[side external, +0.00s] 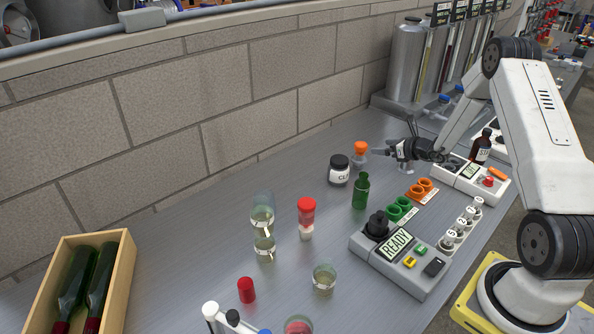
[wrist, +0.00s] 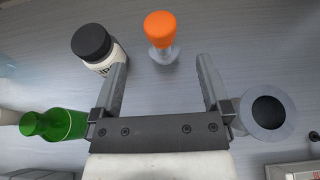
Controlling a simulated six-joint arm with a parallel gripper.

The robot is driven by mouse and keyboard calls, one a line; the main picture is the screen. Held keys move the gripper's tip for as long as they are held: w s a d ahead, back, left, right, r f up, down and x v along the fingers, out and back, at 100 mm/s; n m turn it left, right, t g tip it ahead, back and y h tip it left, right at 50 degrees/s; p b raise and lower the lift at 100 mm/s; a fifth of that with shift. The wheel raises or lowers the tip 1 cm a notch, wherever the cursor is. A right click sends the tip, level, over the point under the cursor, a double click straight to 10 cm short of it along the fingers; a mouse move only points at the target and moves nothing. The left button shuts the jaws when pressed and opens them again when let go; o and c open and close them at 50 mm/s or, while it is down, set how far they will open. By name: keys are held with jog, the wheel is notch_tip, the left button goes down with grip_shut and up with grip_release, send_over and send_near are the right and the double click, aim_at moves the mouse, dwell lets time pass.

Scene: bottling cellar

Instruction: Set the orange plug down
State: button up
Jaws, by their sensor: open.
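The orange plug (side external: 360,147) sits upright on top of a small clear glass vessel (side external: 360,160) near the wall. In the wrist view the plug (wrist: 160,27) and the clear vessel (wrist: 164,54) are centred just beyond my fingertips. My gripper (side external: 384,153) is open and empty, to the right of the vessel in the side view. In the wrist view its two fingers (wrist: 160,66) are spread wide, with the plug apart from both.
A black-lidded jar (side external: 339,170) and a green bottle (side external: 361,190) stand close by. A round dark-topped piece (wrist: 267,112) is beside my right finger. Orange rings (side external: 420,188), a READY device (side external: 396,246) and a brown bottle (side external: 481,147) are nearby. The bench (side external: 190,250) has bare room toward the left.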

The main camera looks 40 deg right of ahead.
jog(key=shift+v, duration=1.15)
jog(key=s+a+r+n+g+y, duration=0.2)
jog(key=a+n+g+y, duration=0.15)
jog(key=a+n, duration=0.55)
jog(key=s+a+r+n+g+y, duration=0.15)
jog(key=a+n+g, duration=0.3)
jog(key=a, duration=0.75)
jog(key=s+a+r+n+g+h, duration=0.3)
jog(key=s+a+n, duration=0.8)
jog(key=n, duration=1.1)
jog(key=shift+s+a+r+h, duration=0.35)
jog(key=shift+s+r+h, duration=0.35)
jog(key=shift+s+h, duration=0.35)
